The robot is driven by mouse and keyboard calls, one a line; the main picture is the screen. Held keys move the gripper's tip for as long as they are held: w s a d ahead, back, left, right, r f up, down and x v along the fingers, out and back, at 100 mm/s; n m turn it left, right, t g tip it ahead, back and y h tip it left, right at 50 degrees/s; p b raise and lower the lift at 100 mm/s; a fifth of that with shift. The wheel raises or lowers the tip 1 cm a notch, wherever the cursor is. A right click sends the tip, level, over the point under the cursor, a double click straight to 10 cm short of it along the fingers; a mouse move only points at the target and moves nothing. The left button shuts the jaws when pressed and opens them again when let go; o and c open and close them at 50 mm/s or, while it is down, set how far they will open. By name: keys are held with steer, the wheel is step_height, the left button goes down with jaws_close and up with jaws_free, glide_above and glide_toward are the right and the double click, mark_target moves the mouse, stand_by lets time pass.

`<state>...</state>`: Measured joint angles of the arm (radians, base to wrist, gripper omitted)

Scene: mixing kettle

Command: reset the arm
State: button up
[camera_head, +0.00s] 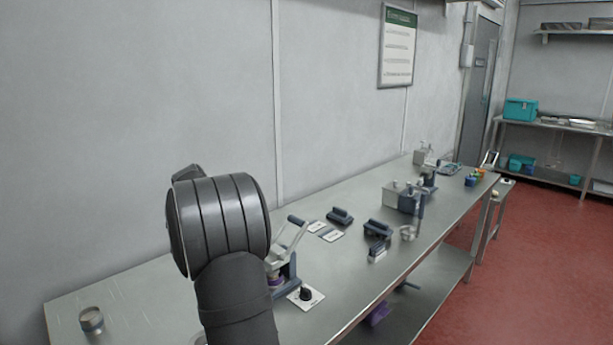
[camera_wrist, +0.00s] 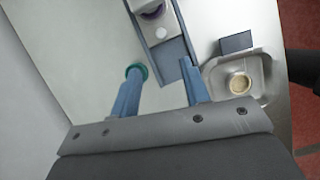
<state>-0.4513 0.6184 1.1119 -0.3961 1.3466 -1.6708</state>
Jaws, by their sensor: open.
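My gripper (camera_wrist: 163,85) shows in the wrist view with its two blue fingers spread apart and nothing between them. Its left fingertip overlaps a teal-green ring in the picture; I cannot tell whether they touch. Beyond the fingers is a grey-blue device (camera_wrist: 165,35) with a purple part and a white round knob. In the head view my dark arm rises at the front and hides part of the steel table (camera_head: 340,262); the gripper itself is not visible there. No kettle can be made out for certain.
A lever press (camera_head: 283,262) stands right of my arm, with a black knob on a white card (camera_head: 305,296) beside it. A metal cup (camera_head: 91,320) is at the front left. Dark blocks and boxes line the table farther back. The wrist view shows a square tray (camera_wrist: 213,82) holding a round cup.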

steer(key=x, duration=1.7)
steer(key=shift+d+f, duration=0.1)
steer(key=shift+f, duration=0.25)
steer(key=s+a, duration=0.4)
steer(key=a, duration=0.1)
steer(key=shift+s+r, duration=0.1)
steer(key=shift+s, duration=0.3)
steer(key=v, duration=1.7)
steer(key=w+d+m+g+y, duration=0.2)
steer(key=d+m+y, duration=0.5)
steer(key=d, duration=0.4)
steer(key=shift+w+d+g+y, duration=0.25)
steer(key=shift+w+g+y, duration=0.15)
steer(key=shift+w, duration=0.45)
